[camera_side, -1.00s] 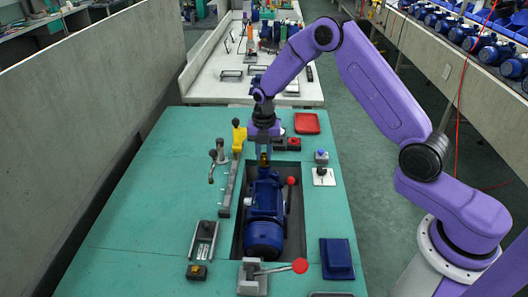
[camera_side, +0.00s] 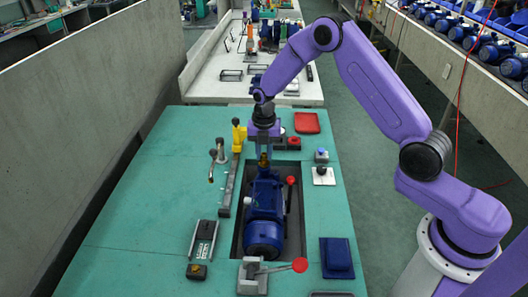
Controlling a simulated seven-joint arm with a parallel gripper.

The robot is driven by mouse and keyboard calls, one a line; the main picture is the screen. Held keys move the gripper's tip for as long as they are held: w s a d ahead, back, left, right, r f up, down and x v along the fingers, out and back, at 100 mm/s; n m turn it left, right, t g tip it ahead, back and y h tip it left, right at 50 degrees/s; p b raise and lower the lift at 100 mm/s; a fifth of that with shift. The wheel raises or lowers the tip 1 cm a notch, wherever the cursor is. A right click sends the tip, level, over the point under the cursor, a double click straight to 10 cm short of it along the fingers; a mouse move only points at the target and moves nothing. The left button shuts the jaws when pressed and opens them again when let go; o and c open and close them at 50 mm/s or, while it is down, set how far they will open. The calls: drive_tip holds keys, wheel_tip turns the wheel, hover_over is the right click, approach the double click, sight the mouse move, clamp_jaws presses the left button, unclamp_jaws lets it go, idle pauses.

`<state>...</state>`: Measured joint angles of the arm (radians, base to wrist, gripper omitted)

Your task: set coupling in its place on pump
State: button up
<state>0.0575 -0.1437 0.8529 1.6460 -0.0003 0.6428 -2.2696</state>
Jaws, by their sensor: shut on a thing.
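The blue pump (camera_side: 264,212) lies lengthwise in a recess of the green table, its rounded motor end toward the camera. My gripper (camera_side: 264,152) points down at the far end of the pump. It is shut on the coupling (camera_side: 264,160), a small brass-coloured piece that shows just below the fingers. The coupling is at or just above the pump's far end; whether it touches the pump I cannot tell. The fingers are small and partly merge with the coupling in this view.
Red-knobbed clamp levers stand at the recess's right side (camera_side: 291,181) and near end (camera_side: 299,265). A yellow clamp (camera_side: 238,135) and a metal post (camera_side: 217,155) stand left. A red tray (camera_side: 307,123) and blue block (camera_side: 337,258) lie right. The table's left part is clear.

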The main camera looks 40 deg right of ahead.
idle(0.3)
drive_tip(key=o, duration=1)
drive_tip(key=shift+c, duration=0.2)
drive_tip(key=shift+r, duration=3)
